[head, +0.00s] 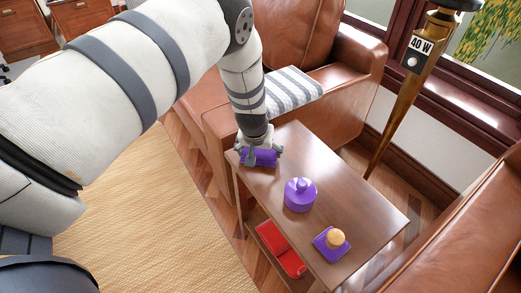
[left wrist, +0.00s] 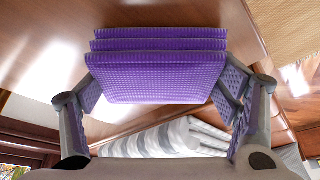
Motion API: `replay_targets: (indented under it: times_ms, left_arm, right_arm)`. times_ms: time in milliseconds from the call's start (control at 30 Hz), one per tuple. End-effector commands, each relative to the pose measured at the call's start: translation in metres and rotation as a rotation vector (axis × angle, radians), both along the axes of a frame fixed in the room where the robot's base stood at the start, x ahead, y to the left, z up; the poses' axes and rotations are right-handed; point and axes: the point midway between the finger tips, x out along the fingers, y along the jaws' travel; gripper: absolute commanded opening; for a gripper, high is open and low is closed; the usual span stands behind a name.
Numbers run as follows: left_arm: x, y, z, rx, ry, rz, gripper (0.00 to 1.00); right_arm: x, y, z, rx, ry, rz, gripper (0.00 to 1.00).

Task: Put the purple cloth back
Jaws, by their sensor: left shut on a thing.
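The purple cloth (head: 262,157) is a folded stack at the far left end of the wooden side table (head: 335,190). My left gripper (head: 258,150) points down there and is shut on it. In the left wrist view the folded purple cloth (left wrist: 155,78) sits between the two fingers of my left gripper (left wrist: 160,88), its several layers showing. I cannot tell whether the cloth touches the tabletop or hangs just above it. My right gripper is not in view.
A grey-striped cloth (head: 292,90) drapes the leather armchair (head: 345,85). A brass lamp pole (head: 402,105) stands behind.

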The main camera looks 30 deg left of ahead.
Motion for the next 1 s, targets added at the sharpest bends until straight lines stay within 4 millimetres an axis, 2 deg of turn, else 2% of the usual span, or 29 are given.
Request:
replay_targets:
  times_ms: [200, 233, 300, 667, 767, 1000]
  left_arm:
    - [0.0, 0.0, -0.004, 0.0, 0.001, 0.0, 0.55]
    - [0.0, 0.0, -0.003, 0.0, 0.0, 0.0, 0.85]
    - [0.0, 0.0, -0.003, 0.0, 0.0, 0.0, 1.0]
    - [0.0, 0.0, 0.001, 0.0, -0.002, 0.0, 1.0]
    - [-0.002, -0.002, 0.017, -0.001, -0.007, 0.0, 1.0]
    - [-0.024, -0.012, 0.083, 0.0, -0.014, 0.0, 1.0]
  right_arm:
    - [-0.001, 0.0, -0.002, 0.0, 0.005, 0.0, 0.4]
    - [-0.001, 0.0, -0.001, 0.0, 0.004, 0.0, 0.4]
    - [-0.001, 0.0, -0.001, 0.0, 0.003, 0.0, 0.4]
    - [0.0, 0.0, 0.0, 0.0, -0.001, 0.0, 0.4]
    - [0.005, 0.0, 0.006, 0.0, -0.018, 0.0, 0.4]
    - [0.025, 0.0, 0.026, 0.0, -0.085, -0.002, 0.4]
